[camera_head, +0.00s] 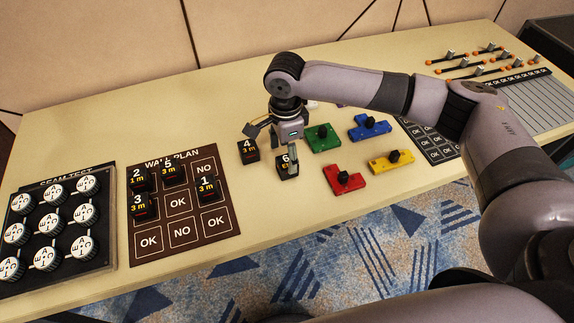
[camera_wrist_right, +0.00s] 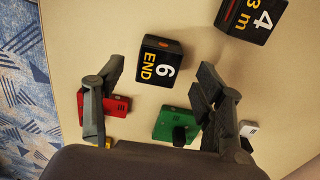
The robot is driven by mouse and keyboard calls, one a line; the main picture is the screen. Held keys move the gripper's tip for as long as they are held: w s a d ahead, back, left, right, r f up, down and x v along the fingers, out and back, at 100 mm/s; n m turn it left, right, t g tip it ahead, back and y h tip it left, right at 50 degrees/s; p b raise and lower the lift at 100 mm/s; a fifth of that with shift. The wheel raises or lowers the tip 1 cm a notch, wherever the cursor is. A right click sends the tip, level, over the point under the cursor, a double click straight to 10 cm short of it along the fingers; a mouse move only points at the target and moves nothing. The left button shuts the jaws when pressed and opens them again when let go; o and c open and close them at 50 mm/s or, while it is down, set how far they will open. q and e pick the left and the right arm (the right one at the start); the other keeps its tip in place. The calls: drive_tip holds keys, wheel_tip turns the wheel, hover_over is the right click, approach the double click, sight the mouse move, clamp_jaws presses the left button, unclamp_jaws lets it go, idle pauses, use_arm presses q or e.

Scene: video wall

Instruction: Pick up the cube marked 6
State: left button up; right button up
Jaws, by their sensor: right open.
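The cube marked 6 (camera_head: 287,168) is black with white and yellow marks and stands on the pale table. In the right wrist view the cube marked 6 (camera_wrist_right: 157,62) shows "6 END" and lies ahead of the fingertips, between their lines. My right gripper (camera_head: 272,140) is above and behind this cube, with one finger partly in front of it in the head view. In the wrist view the right gripper (camera_wrist_right: 160,95) is open and empty, its fingers spread wide. The cube marked 4 (camera_head: 248,151) stands just left of it. My left gripper is not in view.
The wall plan board (camera_head: 178,228) holds several cubes on the left. The seam test board (camera_head: 58,252) with white knobs is further left. Green (camera_head: 323,138), blue (camera_head: 369,127), red (camera_head: 343,180) and yellow (camera_head: 391,162) pieces lie right of the cube.

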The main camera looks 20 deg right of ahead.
sight(287, 161)
drive_tip(key=f, duration=0.4)
drive_tip(key=shift+d+f, duration=0.2)
drive_tip(key=shift+f, duration=0.2)
drive_tip(key=shift+c, duration=0.5)
drive_tip(key=c, duration=1.2)
drive_tip(key=shift+r, duration=0.1)
